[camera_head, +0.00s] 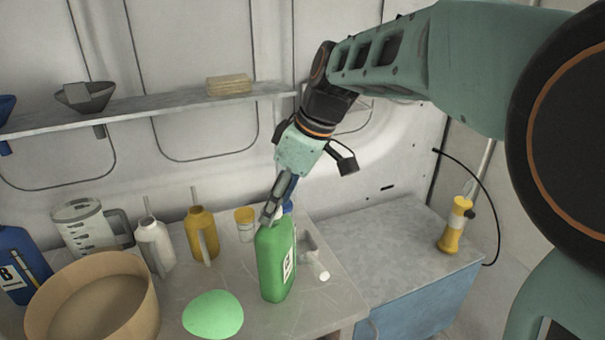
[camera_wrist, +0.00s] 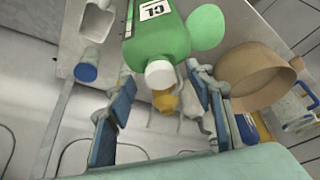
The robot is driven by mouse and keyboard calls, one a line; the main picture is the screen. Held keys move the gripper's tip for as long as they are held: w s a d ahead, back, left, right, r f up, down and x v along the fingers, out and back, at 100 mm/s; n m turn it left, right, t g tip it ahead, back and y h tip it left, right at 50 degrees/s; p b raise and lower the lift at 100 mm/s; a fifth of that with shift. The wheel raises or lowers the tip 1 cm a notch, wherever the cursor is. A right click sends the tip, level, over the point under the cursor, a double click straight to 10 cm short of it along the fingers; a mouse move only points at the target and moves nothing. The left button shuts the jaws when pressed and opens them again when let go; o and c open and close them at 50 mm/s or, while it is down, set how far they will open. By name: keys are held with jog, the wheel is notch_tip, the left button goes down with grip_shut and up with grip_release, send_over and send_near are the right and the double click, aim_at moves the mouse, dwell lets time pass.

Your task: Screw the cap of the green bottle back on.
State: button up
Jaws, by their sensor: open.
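The green bottle (camera_head: 275,262) stands upright near the right end of the worktop, with a white label on its side. In the wrist view the bottle (camera_wrist: 160,42) has a white round cap or neck end (camera_wrist: 160,74) at its top; I cannot tell whether it is a cap, or how it is seated. My gripper (camera_head: 278,208) is open at the bottle's top. In the wrist view the fingers of my gripper (camera_wrist: 161,92) have blue pads and lie on either side of the white top, with gaps visible. In the head view the fingers partly hide the bottle's top.
A yellow bottle (camera_head: 202,236), a white bottle (camera_head: 154,245), a yellow-lidded jar (camera_head: 245,222) and a tan bowl (camera_head: 140,295) stand to the left. A green disc (camera_head: 213,314) lies in front. A pale fitting (camera_head: 311,248) lies close right of the bottle. The grey bench (camera_head: 400,245) is mostly clear.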

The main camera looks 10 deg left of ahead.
jog(key=c, duration=1.2)
jog(key=shift+s+a+f+m+t+b, duration=0.1)
jog(key=shift+m+t+b, duration=0.1)
jog(key=shift+m, duration=0.35)
jog(key=shift+s+m+t+b, duration=0.1)
jog(key=shift+m+t, duration=0.1)
jog(key=shift+m, duration=0.35)
jog(key=shift+m+t, duration=0.3)
jog(key=shift+m, duration=0.5)
jog(key=shift+w, duration=0.1)
jog(key=o, duration=1.5)
jog(key=shift+h, duration=0.3)
